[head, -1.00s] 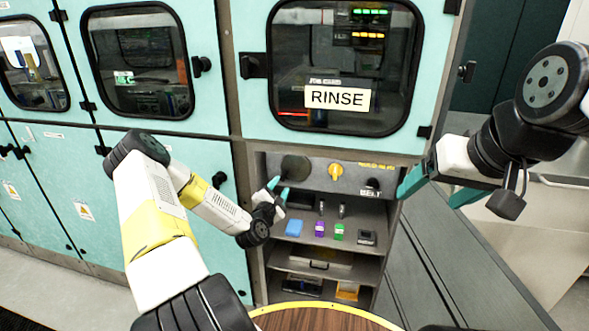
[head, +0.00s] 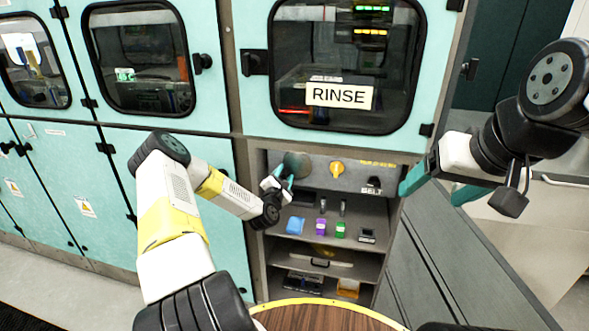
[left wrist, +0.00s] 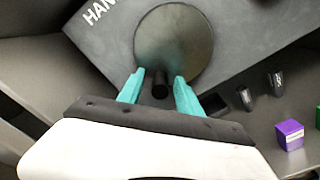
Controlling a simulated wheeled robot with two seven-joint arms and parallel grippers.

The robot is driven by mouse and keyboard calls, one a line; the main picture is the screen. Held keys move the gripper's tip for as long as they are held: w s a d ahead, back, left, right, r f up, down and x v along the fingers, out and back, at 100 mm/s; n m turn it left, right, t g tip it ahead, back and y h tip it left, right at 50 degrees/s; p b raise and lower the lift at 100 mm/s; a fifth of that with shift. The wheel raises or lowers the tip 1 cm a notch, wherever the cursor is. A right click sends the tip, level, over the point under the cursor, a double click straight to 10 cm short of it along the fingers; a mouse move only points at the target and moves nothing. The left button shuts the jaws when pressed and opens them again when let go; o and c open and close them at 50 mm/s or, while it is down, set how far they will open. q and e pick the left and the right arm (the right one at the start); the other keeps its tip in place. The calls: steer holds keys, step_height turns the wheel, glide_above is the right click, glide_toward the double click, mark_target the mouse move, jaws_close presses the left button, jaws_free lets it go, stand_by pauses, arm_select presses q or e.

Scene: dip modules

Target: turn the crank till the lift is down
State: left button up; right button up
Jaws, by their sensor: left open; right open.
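The crank shows as a round grey disc (head: 298,163) on the sloped panel under the RINSE window. In the left wrist view the disc (left wrist: 180,40) is close, with a short black handle (left wrist: 160,85) near its lower edge. My left gripper (head: 283,177) is at the disc. Its teal fingers (left wrist: 156,88) are open, one on each side of the black handle; I cannot tell if they touch it. My right gripper (head: 427,188) is open and empty, to the right of the panel. I cannot make out the lift for certain.
The panel also has an orange knob (head: 337,168) and a black BELT knob (head: 374,184). On the shelf below stand blue (head: 295,226), purple (head: 321,227) and green (head: 340,229) blocks. A round wooden table (head: 325,318) is in front.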

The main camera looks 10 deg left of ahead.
arm_select(q)
jaws_close()
steer(key=shift+r+m, duration=0.15)
steer(key=shift+m, duration=0.15)
